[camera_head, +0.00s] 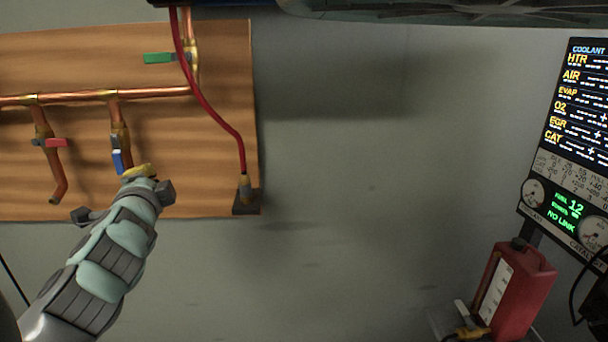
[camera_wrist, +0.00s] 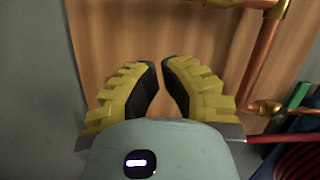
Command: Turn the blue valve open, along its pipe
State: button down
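The blue valve handle (camera_head: 118,161) shows in the head view on the short copper branch pipe (camera_head: 115,110) that drops from the horizontal pipe. The handle points down, roughly in line with this branch; my gripper partly hides its lower end. My gripper (camera_head: 138,172), with yellow fingers, is just below and right of the handle. I cannot tell whether they touch. In the wrist view my gripper (camera_wrist: 161,85) has its dark pads apart, with only bare wood showing between them. I cannot make out the blue handle clearly in that view.
The wooden board (camera_head: 200,120) carries a red valve handle (camera_head: 50,142) on the left and a green one (camera_head: 158,58) above. A red hose (camera_head: 205,105) hangs at right. A red canister (camera_head: 515,290) and a gauge panel (camera_head: 575,140) stand far right. The grey wall between is clear.

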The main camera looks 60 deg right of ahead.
jog(key=shift+p+v, duration=0.5)
jog(key=shift+v, duration=1.85)
jog(key=shift+f, duration=0.1)
